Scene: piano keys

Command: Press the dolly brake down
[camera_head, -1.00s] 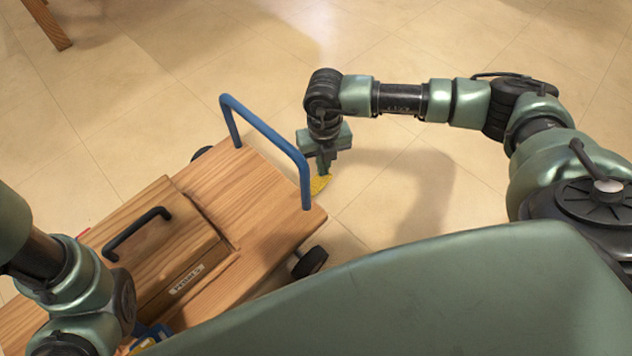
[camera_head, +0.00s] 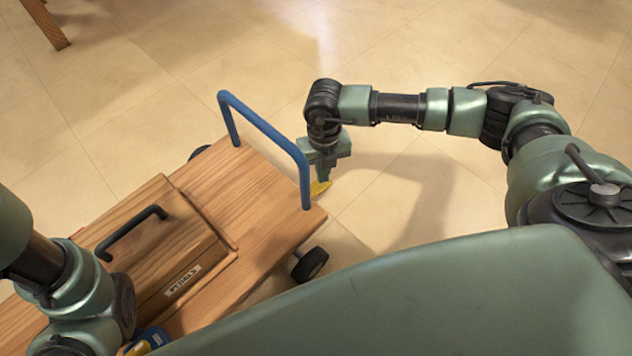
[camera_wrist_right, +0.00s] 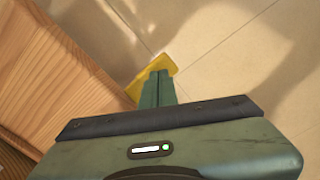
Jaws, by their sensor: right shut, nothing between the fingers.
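The wooden dolly (camera_head: 262,218) with a blue push handle (camera_head: 265,130) stands on the floor at the left of the head view. The yellow brake (camera_head: 320,188) sticks out at the dolly's right end, beside the handle. It also shows in the right wrist view (camera_wrist_right: 150,82), partly hidden by my fingers. My right gripper (camera_head: 325,180) points down, shut and empty, with its fingertips (camera_wrist_right: 158,74) over the brake. They seem to touch it or be just above it; I cannot tell which. My left arm is at the lower left, and its gripper is mostly hidden.
A wooden box (camera_head: 160,245) with a black handle (camera_head: 130,232) sits on the dolly. A dark wheel (camera_head: 310,264) shows below the dolly's near corner. A wooden leg (camera_head: 45,25) stands at the upper left. The floor right of the dolly is clear.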

